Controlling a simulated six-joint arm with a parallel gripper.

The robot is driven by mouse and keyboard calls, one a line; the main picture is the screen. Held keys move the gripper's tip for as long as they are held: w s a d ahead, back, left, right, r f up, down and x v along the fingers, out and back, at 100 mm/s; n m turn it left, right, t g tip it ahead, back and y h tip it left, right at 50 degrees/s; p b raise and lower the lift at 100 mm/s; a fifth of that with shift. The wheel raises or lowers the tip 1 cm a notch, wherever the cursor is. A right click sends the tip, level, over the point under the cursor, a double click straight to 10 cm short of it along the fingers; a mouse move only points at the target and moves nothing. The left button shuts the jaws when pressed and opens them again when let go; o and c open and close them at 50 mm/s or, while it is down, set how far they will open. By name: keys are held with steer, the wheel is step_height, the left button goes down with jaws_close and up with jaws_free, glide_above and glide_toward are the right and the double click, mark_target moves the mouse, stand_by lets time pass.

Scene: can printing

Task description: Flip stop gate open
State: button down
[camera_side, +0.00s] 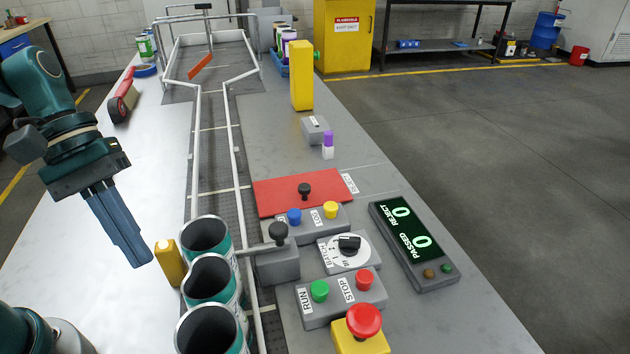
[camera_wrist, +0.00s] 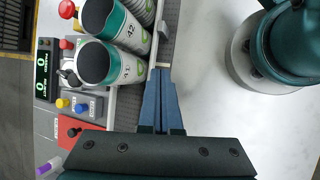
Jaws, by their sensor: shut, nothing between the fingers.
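My gripper (camera_side: 138,255) is shut and empty, pointing down over the white table left of the lane. In the wrist view its shut fingers (camera_wrist: 160,78) point at the cans' side. Open teal-and-white cans (camera_side: 210,278) stand in a row in the lane, also seen in the wrist view (camera_wrist: 97,64). A grey block with a black-knobbed lever (camera_side: 278,236) sits at the lane's right edge beside the cans. A yellow block (camera_side: 169,263) stands left of them, close to my fingertips but apart. Which part is the stop gate is unclear; no label shows it.
Right of the lane are a red plate with a black knob (camera_side: 305,190), LEFT-side buttons (camera_side: 312,218), a dial (camera_side: 348,249), RUN and STOP buttons (camera_side: 340,295), a red emergency button (camera_side: 364,320) and a counter display (camera_side: 410,240). An orange flap (camera_side: 201,66) lies up the lane. White table left is mostly clear.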

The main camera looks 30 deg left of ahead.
steer(key=w+a+f+n+t+h, duration=0.2)
steer(key=w+a+n+t+h, duration=0.4)
steer(key=n, duration=0.6)
steer(key=w+h, duration=0.2)
steer(key=h, duration=0.1)
steer(key=shift+w+a+n, duration=0.15)
steer(key=shift+n, duration=0.25)
steer(key=x, duration=1.4)
steer(key=shift+w+r, duration=0.15)
steer(key=shift+r, duration=0.15)
steer(key=shift+w+d, duration=1.2)
